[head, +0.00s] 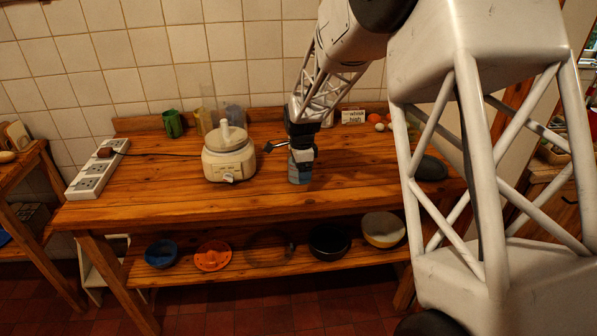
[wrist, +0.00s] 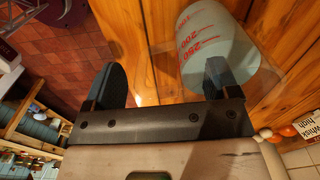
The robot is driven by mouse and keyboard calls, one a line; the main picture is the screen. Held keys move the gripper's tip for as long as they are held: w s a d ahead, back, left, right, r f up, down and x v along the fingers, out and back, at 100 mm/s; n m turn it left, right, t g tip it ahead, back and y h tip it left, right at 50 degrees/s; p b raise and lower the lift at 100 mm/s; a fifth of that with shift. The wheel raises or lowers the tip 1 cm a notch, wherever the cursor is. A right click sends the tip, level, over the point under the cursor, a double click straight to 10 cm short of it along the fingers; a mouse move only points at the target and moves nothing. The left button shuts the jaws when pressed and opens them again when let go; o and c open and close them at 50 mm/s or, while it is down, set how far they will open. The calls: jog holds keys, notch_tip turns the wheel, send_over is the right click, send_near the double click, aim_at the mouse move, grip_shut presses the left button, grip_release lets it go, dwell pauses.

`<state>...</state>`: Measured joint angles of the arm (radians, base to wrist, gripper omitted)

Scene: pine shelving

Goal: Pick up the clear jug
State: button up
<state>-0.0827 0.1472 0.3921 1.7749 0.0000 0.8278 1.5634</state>
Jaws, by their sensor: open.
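A clear, pale blue-green jug (wrist: 205,42) with red measuring marks stands on the wooden table in the wrist view. In the head view, a bluish vessel (head: 299,174) that looks like this jug is right under my gripper (head: 291,148), which partly covers it. In the wrist view my gripper (wrist: 166,84) is open, with no object held between its fingers. The right finger overlaps the jug's near side in the picture; the left finger is apart from it, over the table edge and floor. I cannot tell whether the right finger touches the jug.
A cream appliance (head: 229,152) stands left of my gripper on the table (head: 150,185). A green mug (head: 173,123) and clear containers are behind it. A power strip (head: 97,170) lies at the left end. Several bowls sit on the lower shelf (head: 200,283). The front middle of the table is clear.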

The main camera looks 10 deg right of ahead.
jog(key=shift+c, duration=0.3)
jog(key=c, duration=1.2)
jog(key=shift+c, duration=0.2)
jog(key=shift+r, duration=0.15)
jog(key=shift+r, duration=0.7)
notch_tip(320, 180, up, 2)
jog(key=shift+r, duration=0.1)
jog(key=s+d+r, duration=0.1)
jog(key=s, duration=1.5)
jog(key=shift+d, duration=0.15)
jog(key=shift+r, duration=0.1)
